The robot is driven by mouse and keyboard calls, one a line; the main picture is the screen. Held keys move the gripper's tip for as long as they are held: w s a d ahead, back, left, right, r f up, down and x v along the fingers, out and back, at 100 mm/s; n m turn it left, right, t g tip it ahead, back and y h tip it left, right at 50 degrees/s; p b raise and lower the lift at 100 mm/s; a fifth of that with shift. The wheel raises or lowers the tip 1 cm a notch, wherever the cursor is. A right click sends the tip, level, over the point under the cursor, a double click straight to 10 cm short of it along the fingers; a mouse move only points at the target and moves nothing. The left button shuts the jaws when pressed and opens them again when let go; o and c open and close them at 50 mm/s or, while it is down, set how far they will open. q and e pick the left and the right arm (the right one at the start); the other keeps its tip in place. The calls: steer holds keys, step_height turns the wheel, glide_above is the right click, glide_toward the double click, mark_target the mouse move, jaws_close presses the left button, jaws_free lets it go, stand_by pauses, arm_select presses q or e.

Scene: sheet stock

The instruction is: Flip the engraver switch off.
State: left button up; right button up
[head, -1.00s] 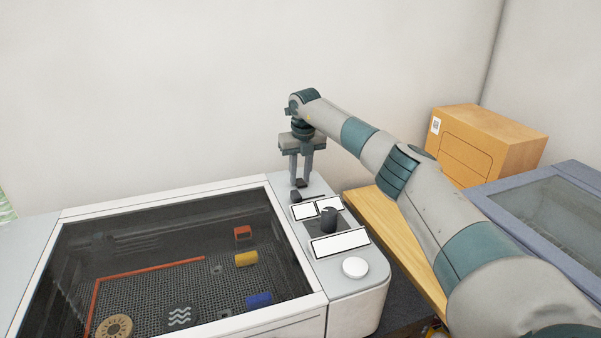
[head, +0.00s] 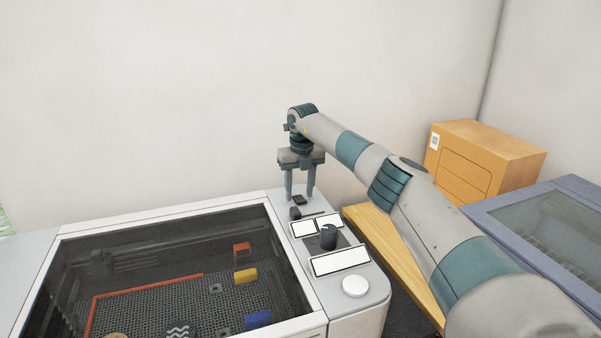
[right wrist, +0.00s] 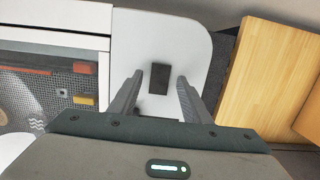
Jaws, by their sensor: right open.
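The engraver (head: 296,256) is a pale machine with a dark window and a control strip on its right side. A small dark block (head: 298,199), which looks like its switch, sits near the far end of the strip. It also shows in the right wrist view (right wrist: 160,76), between the fingers. Which way it is tipped cannot be told. My right gripper (head: 300,195) is open, pointing down over this block, with one finger on each side and nothing held. In the right wrist view my gripper (right wrist: 160,78) shows a gap on both sides of the block. My left gripper is out of view.
Nearer on the strip are a small dark piece (head: 295,213), a black knob (head: 328,237), white labels (head: 340,261) and a white round button (head: 355,286). A wooden table (head: 395,256), an orange box (head: 485,160) and a blue-grey machine (head: 575,187) stand right. A wall is behind.

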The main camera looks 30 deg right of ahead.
mark_target(302, 201)
steer(key=shift+r+b, duration=0.3)
steer(key=shift+r, duration=0.25)
step_height(302, 201, up, 16)
steer(key=s+b, duration=0.2)
steer(key=b, duration=0.2)
steer(key=shift+a+b, duration=0.25)
steer(key=shift+b, duration=0.1)
steer(key=shift+s, duration=0.15)
